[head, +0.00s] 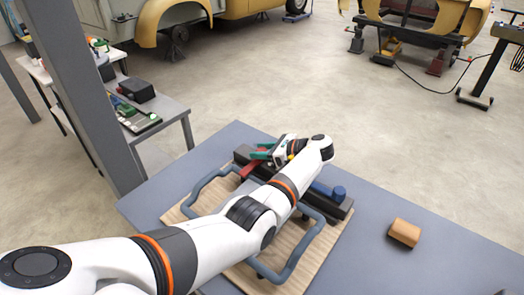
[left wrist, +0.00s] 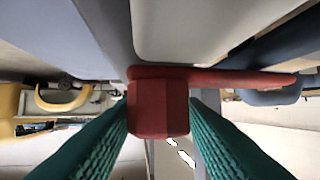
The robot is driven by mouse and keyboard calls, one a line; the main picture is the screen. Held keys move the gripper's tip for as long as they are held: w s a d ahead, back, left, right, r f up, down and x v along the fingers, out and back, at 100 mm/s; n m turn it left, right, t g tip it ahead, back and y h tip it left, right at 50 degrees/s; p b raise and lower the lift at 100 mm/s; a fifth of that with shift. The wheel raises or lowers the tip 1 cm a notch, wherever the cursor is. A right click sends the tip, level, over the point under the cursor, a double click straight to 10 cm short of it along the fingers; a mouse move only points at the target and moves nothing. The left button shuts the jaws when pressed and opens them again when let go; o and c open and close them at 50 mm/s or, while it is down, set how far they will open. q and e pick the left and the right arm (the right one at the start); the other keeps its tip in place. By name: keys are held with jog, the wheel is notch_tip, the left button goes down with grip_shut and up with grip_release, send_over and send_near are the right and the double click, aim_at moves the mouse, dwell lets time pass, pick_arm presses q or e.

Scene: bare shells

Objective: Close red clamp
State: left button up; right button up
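The red clamp (head: 250,168) is on a dark fixture on the blue-grey table, partly hidden by my left arm. In the left wrist view its blocky red end (left wrist: 160,108) fills the space between the green fingers, and a red bar runs from it to the right. My left gripper (head: 263,153) has reached over the fixture from the far side. Its two ridged green fingers lie against both sides of the red end with no gap visible. The right gripper does not show.
A wooden board (head: 178,214) with a blue-grey tubular frame (head: 298,252) lies under my arm. A tan block (head: 404,233) lies on the table's clear right part. A grey post (head: 92,90) stands left.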

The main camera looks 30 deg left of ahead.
pick_arm(q)
jog(key=shift+o, duration=1.3)
notch_tip(320, 180, up, 10)
jog(key=shift+p, duration=0.3)
